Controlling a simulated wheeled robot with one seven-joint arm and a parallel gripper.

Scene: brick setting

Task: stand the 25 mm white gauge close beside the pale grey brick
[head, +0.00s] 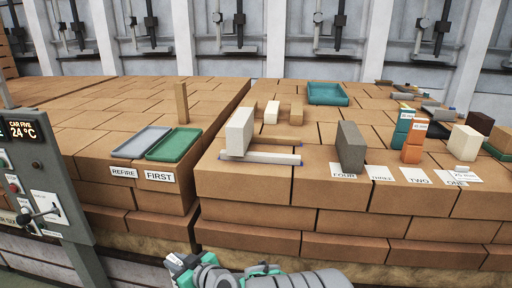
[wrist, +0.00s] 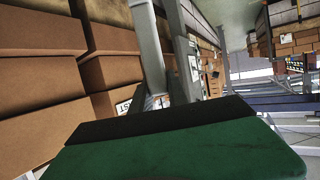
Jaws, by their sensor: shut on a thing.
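My gripper (head: 178,264) is low at the front, before the brick stack and near the gap between its halves. It is shut on a small white thing that looks like the white gauge (head: 174,259); it is mostly hidden and its size mark is unreadable. In the wrist view my gripper (wrist: 165,85) shows narrow grey parts beyond a dark green body, and what it holds is unclear. The pale grey brick (head: 240,132) stands upright on the right stack, near its left front edge. My gripper is well below and left of it, apart from it.
A pale bar (head: 262,157) with blue ends lies in front of the pale grey brick. A dark grey brick (head: 350,147) stands to the right. Beyond are orange (head: 412,152) and teal (head: 402,132) blocks and a cream brick (head: 465,142). Green (head: 174,145) and grey (head: 140,143) trays lie left.

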